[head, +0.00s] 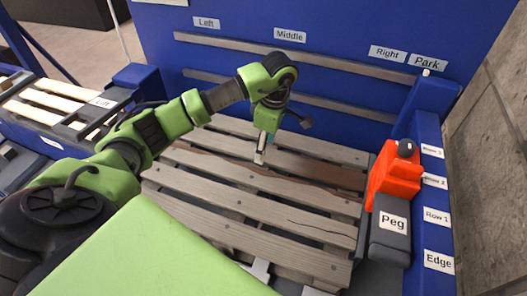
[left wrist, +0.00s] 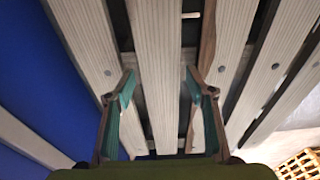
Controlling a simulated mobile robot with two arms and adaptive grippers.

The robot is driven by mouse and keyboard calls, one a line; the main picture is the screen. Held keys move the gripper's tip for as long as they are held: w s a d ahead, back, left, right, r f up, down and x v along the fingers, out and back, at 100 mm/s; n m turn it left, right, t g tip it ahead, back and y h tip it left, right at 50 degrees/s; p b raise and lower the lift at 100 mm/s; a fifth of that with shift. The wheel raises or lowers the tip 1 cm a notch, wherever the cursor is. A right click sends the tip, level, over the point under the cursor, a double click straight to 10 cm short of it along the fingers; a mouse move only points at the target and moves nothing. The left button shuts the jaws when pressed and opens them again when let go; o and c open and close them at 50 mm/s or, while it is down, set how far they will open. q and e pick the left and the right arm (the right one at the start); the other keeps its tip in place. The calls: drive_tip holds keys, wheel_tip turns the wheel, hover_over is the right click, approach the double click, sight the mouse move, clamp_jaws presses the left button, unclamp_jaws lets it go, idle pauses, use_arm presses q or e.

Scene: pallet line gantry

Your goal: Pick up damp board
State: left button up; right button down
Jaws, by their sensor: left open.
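A slatted wooden pallet lies in the blue bay, made of several grey-brown boards. One board near the back (head: 318,172) shows a darker brown surface, which may be the damp one; I see no label on it. My left gripper (head: 262,150) points down over the back-middle boards. In the left wrist view the gripper (left wrist: 161,88) is open, its teal-padded fingers on either side of a pale board (left wrist: 156,60). Nothing is seen gripped. I cannot tell whether the fingers touch that board. My right gripper is not in view.
A blue back wall (head: 330,45) carries Left, Middle, Right and Park labels. An orange-red tool (head: 397,172) stands by the Peg block (head: 390,238) at the right. A Lift-labelled rack (head: 100,102) with pale slats is at the left.

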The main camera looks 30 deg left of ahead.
use_arm(q)
drive_tip(key=shift+a+f, duration=0.15)
drive_tip(key=shift+f, duration=0.7)
drive_tip(key=c, duration=1.1)
drive_tip(key=shift+o, duration=0.2)
drive_tip(key=shift+r, duration=0.1)
